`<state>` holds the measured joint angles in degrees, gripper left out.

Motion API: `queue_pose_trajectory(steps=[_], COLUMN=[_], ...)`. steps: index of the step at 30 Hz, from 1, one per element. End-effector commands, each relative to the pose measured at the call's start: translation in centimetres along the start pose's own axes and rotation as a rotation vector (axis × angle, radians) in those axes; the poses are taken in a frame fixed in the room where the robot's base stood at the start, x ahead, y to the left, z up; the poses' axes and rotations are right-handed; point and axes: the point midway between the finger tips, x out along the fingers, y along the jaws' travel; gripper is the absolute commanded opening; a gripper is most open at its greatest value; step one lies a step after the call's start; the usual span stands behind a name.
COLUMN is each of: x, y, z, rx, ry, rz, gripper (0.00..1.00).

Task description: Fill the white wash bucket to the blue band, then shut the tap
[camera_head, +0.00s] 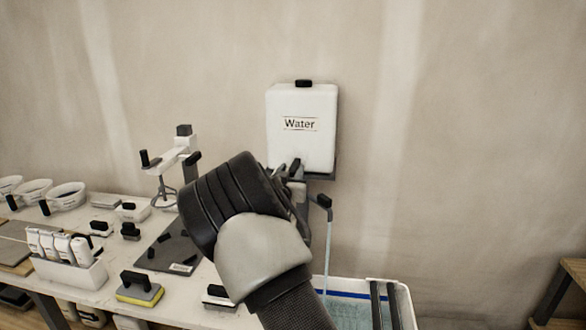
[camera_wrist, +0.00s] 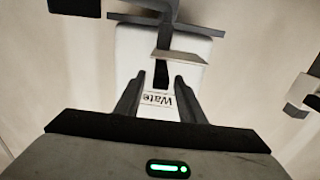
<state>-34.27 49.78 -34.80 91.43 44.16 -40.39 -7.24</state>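The white water tank (camera_head: 301,125), labelled "Water", hangs on the wall, and it also fills the middle of the wrist view (camera_wrist: 123,60). A dark spout (camera_head: 324,201) sticks out below it, and a pale blue stream (camera_head: 328,250) runs from it into the white wash bucket (camera_head: 407,312). Bluish water (camera_head: 346,312) stands in the bucket. A blue line shows on its far inner wall, close above the water. My gripper (camera_wrist: 160,78) is at the tap below the tank, its fingers apart. A dark lever (camera_wrist: 161,70) shows between the fingertips, with gaps visible either side. My arm hides most of the tap in the head view.
Dark bars (camera_head: 375,300) cross the bucket's top. A bench (camera_head: 110,270) at left holds a yellow sponge float (camera_head: 139,290), a rack of white-handled tools (camera_head: 68,268), bowls (camera_head: 66,195) and a mixer stand (camera_head: 170,160). A wooden table (camera_head: 575,270) stands at far right.

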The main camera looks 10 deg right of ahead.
Motion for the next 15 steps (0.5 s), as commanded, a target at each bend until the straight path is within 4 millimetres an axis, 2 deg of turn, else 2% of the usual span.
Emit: queue_pose_trajectory(steps=[1,6,15], x=[0.8,2.3,2.6], y=[0.1,0.1,0.0], z=[0.0,0.0,0.0], rx=[-0.001,-0.002,-0.001], ry=[0.002,0.002,0.001], rz=[0.002,0.001,0.000], gripper=[0.36,0.36,0.36])
